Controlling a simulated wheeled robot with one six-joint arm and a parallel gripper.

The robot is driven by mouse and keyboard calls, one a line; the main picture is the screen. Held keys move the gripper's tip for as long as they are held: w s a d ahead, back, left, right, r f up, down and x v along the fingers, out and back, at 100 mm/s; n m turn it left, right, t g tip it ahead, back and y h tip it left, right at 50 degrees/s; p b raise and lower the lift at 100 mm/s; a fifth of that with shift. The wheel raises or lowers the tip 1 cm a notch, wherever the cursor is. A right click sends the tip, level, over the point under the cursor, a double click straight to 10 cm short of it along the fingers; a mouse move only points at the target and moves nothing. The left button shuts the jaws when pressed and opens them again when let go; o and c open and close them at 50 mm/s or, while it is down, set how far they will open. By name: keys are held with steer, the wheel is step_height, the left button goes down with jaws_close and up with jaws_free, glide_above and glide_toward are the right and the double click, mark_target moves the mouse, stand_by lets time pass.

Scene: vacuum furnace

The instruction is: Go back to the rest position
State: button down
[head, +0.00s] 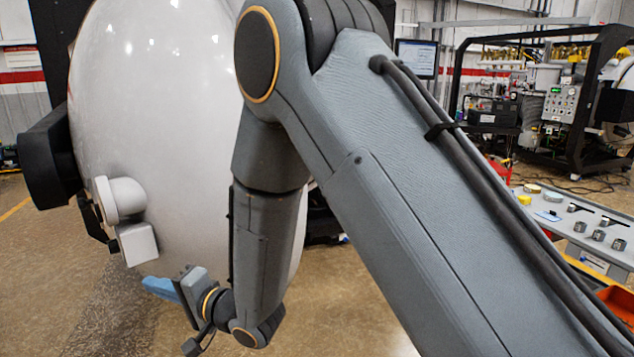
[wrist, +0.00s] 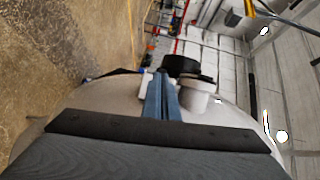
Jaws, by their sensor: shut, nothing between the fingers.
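My gripper (head: 152,286) is low at the left of the head view, at the end of my folded arm. Its blue fingers are together and hold nothing. In the wrist view the fingers (wrist: 161,98) point toward the furnace fittings. The big glossy white furnace shell (head: 150,90) stands behind my arm. A white round fitting (head: 120,198) and a white block (head: 138,243) stick out from its left side, above my gripper in the head view. The white round fitting also shows just right of the fingers in the wrist view (wrist: 198,98). I see no clear contact with it.
A black bracket (head: 45,160) juts from the shell's left edge. At the right, a grey table (head: 590,240) carries several small metal parts, with an orange bin (head: 618,303) near it. A black equipment rack (head: 570,130) stands behind. Floor (head: 350,310) below the arm is clear.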

steer(key=w+d+f+t+h+b, duration=0.1)
steer(key=w+d+f+h, duration=0.15)
steer(key=w+d, duration=0.35)
steer(key=w+d+f+t+h, duration=0.1)
steer(key=w+d+t+h, duration=0.2)
steer(key=d, duration=0.5)
steer(key=d+f+n+g+h+b, duration=0.15)
steer(key=d+h, duration=0.45)
steer(key=d, duration=1.1)
steer(key=s+d+f+g+h+b, duration=0.1)
steer(key=s+d+g+h, duration=0.15)
steer(key=d, duration=0.55)
steer(key=s+d+f+g+h+b, duration=0.1)
steer(key=s+d+f, duration=0.1)
steer(key=s+d, duration=0.35)
steer(key=s+d+n+g, duration=0.2)
steer(key=s+d+g, duration=0.2)
steer(key=s+d, duration=0.4)
steer(key=shift+s+f+h, duration=0.15)
steer(key=shift+s+h, duration=0.25)
steer(key=shift+s, duration=0.6)
steer(key=shift+s, duration=0.1)
